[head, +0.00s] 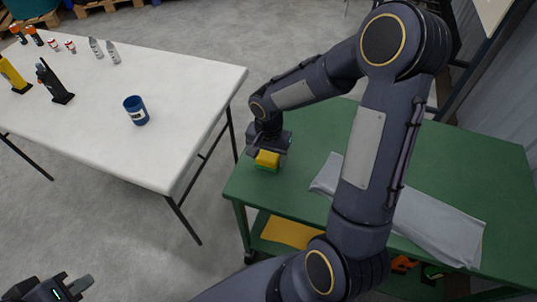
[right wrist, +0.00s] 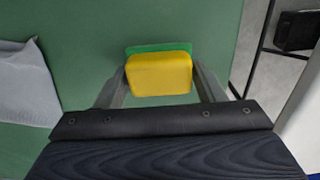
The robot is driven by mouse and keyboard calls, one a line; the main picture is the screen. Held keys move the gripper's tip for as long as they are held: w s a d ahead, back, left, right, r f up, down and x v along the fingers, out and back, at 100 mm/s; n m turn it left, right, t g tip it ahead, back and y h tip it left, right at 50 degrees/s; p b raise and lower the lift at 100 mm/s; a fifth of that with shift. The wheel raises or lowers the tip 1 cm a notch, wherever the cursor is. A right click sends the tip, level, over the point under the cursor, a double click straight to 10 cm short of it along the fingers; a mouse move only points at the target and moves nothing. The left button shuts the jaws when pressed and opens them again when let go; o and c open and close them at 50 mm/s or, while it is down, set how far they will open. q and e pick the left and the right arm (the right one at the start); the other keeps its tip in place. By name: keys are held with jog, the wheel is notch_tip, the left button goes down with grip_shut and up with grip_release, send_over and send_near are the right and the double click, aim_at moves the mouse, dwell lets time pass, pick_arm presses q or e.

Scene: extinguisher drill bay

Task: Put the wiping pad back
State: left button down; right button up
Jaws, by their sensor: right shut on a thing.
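The wiping pad (head: 267,159) is a yellow block with a green layer. It is at the left end of the green cart top (head: 310,135). My right gripper (head: 264,150) points down at it. In the right wrist view the pad (right wrist: 160,74) sits between the two fingers of my right gripper (right wrist: 160,85), which is shut on it. The pad is at or just above the green surface; I cannot tell if it touches. My left gripper (head: 72,288) is at the bottom left of the head view, only partly in frame, away from the tables.
A grey cloth (head: 430,225) lies on the cart beside my right arm. A yellow cloth (head: 290,231) is on the cart's lower shelf. The white table (head: 185,85) holds a blue cup (head: 136,110), a black item (head: 54,83) and several bottles. Floor shows between the tables.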

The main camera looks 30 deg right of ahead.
aim_at(268, 155)
jog(key=shift+f, duration=0.2)
jog(key=o, duration=1.1)
jog(key=shift+r, duration=0.1)
jog(key=shift+r, duration=0.4)
notch_tip(268, 155, up, 11)
jog(key=p, duration=0.2)
jog(key=s+a+r+n+t+y, duration=0.1)
jog(key=s+r+n+t, duration=0.1)
jog(key=s, duration=0.3)
jog(key=s+a+r+n+t+y, duration=0.1)
jog(key=s+a+r+n, duration=0.1)
jog(key=s, duration=0.4)
jog(key=s+a+r+n+t+y, duration=0.1)
jog(key=s+n+t, duration=0.1)
jog(key=s+n, duration=0.2)
jog(key=shift+s+a+r+t+y, duration=0.15)
jog(key=shift+s+r+y, duration=0.05)
jog(key=shift+s, duration=0.4)
jog(key=shift+s+a+r+t+y, duration=0.15)
jog(key=shift+s+r+y, duration=0.05)
jog(key=shift+s, duration=0.35)
